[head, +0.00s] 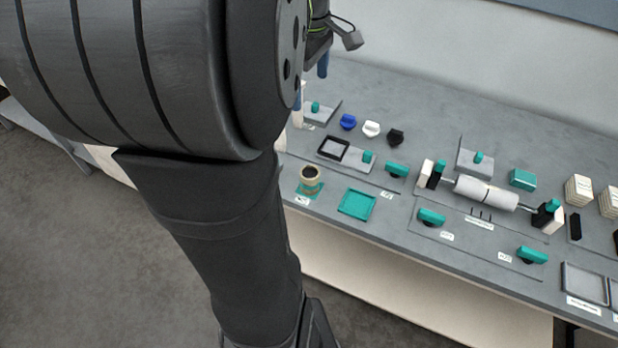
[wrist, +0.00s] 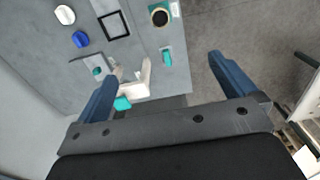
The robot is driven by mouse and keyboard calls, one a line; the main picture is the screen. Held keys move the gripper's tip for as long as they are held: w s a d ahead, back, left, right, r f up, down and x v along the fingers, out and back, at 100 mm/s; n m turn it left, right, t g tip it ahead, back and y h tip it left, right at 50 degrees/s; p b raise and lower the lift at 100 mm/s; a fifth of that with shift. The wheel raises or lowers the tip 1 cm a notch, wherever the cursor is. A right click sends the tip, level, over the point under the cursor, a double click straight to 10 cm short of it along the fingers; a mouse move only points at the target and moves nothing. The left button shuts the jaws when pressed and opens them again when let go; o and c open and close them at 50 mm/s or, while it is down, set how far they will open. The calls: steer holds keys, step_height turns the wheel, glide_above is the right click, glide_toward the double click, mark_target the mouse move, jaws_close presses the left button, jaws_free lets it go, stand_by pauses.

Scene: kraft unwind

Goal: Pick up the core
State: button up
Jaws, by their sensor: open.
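The core (head: 310,178) looks like a short tan cylinder with a dark hole, standing on a teal square near the bench's front edge. In the wrist view the core (wrist: 160,16) shows at the top edge, beyond the fingertips. My gripper (wrist: 162,68) is open, its blue fingers wide apart with nothing held. In the head view my gripper is mostly hidden behind my arm; blue finger parts show above the bench's left end. The gripper is apart from the core.
A teal tray (head: 357,204) lies right of the core. A black frame (head: 333,148) and blue, white and black knobs lie behind it. A white roll (head: 486,193) sits on a shaft between supports. In the wrist view, a white bracket (wrist: 137,82) stands near the left finger.

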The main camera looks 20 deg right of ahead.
step_height(320, 180, up, 2)
steer(key=shift+r, duration=0.15)
steer(key=shift+c, duration=0.4)
steer(key=c, duration=0.5)
steer(key=n, duration=0.7)
glide_toward(310, 174)
step_height(310, 174, down, 6)
steer(key=shift+r, duration=0.1)
steer(key=shift+c, duration=0.2)
steer(key=shift+f, duration=3.2)
